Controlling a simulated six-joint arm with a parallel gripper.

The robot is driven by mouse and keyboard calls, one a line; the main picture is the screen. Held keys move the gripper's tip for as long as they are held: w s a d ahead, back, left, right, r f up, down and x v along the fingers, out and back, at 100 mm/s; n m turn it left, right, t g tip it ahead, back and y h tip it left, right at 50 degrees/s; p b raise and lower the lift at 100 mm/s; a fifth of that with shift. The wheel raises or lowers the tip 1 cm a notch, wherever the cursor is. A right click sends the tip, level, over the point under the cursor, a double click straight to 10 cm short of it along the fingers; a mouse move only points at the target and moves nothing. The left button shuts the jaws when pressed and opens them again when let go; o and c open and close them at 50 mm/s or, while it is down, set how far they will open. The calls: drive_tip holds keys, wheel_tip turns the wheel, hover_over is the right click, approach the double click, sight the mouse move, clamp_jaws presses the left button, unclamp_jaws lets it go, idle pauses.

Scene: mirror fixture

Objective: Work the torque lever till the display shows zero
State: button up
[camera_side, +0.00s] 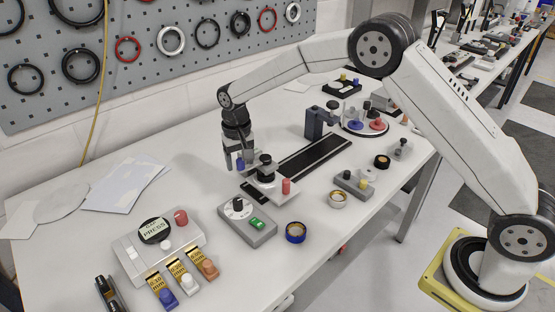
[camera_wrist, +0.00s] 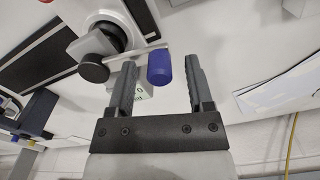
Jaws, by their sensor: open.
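My gripper (camera_side: 239,167) points down over the fixture at the left end of the black rail; its fingers are apart. The torque lever's blue handle (camera_wrist: 159,69) is between the two fingers (camera_wrist: 161,80) in the wrist view, nearer the left finger, with gaps on both sides. It also shows in the side view (camera_side: 240,165). The thin lever bar (camera_wrist: 147,49) runs from the handle to the fixture's round hub (camera_wrist: 108,32). A pale panel with green marks (camera_wrist: 143,91), perhaps the display, is partly hidden behind the left finger; its reading is not legible.
The fixture carries a black knob (camera_side: 265,160) and a red post (camera_side: 286,186). A grey box with a green switch (camera_side: 257,224) stands in front, beside a blue ring (camera_side: 296,232). A white press box (camera_side: 130,250) is at front left. Papers (camera_side: 125,185) lie by the wall.

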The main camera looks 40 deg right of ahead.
drive_tip(key=shift+r, duration=3.85)
drive_tip(key=s+d+f+n+t, duration=0.1)
drive_tip(key=s+d, duration=0.2)
drive_tip(key=s, duration=0.6)
drive_tip(key=s+d+f+n, duration=0.1)
drive_tip(key=s+d+f, duration=0.1)
drive_tip(key=s, duration=0.7)
drive_tip(key=s+d+f+n+t, duration=0.1)
drive_tip(key=s+d, duration=0.3)
drive_tip(key=s, duration=0.5)
drive_tip(key=shift+f+t, duration=0.3)
